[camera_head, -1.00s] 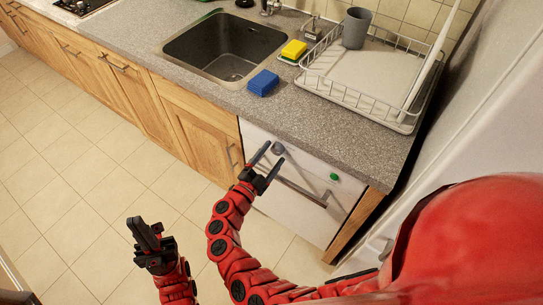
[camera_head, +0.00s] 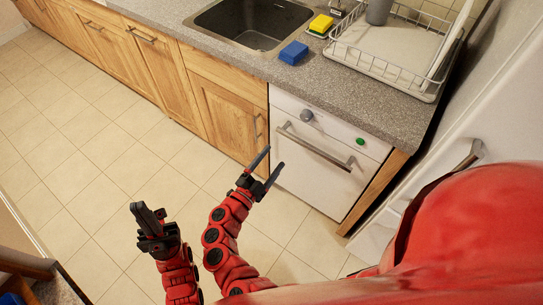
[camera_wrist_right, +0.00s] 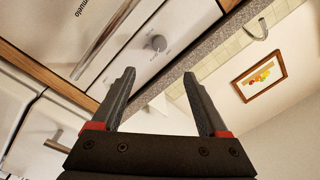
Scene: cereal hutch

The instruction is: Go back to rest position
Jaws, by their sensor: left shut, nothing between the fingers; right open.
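My left gripper (camera_head: 148,216) is shut and empty, held over the tiled floor at the lower left of the head view. My right gripper (camera_head: 266,167) is open and empty, in front of the wooden cabinet and the white dishwasher. In the right wrist view its two fingers (camera_wrist_right: 160,100) stand apart with nothing between them. The dishwasher (camera_head: 320,165) is closed, with a metal handle, a grey knob and a green button. Its knob (camera_wrist_right: 155,43) also shows in the right wrist view. The right fingers look apart from the dishwasher front.
The counter (camera_head: 345,102) carries a sink (camera_head: 252,33), a blue sponge (camera_head: 293,53), a yellow sponge (camera_head: 321,23) and a dish rack (camera_head: 385,60). A white fridge (camera_head: 425,165) stands at the right. A wooden chair (camera_head: 25,264) is at the lower left. The floor (camera_head: 110,175) is clear.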

